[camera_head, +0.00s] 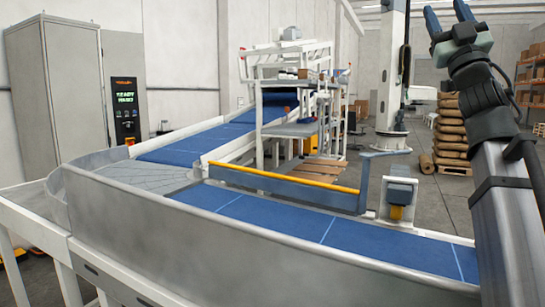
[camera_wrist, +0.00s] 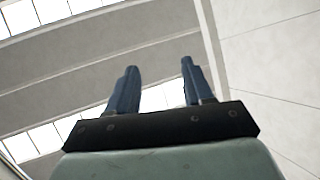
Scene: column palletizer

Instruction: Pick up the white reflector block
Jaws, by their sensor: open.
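I cannot make out a white reflector block for certain in either view. My gripper (camera_head: 447,14) is raised at the upper right of the head view, with its two blue fingers pointing up and spread apart. In the wrist view my gripper (camera_wrist: 159,68) is open, with nothing between its fingers. Behind them are only the pale ceiling and roof windows. My gripper is well above the conveyor and apart from everything on the floor.
A blue belt conveyor (camera_head: 290,226) with metal side walls crosses the foreground and looks empty. A yellow-topped rail (camera_head: 285,178) and a grey-white unit (camera_head: 401,190) stand along its far side. A grey cabinet (camera_head: 62,95) is at left. Stacked sacks (camera_head: 450,135) stand behind my arm.

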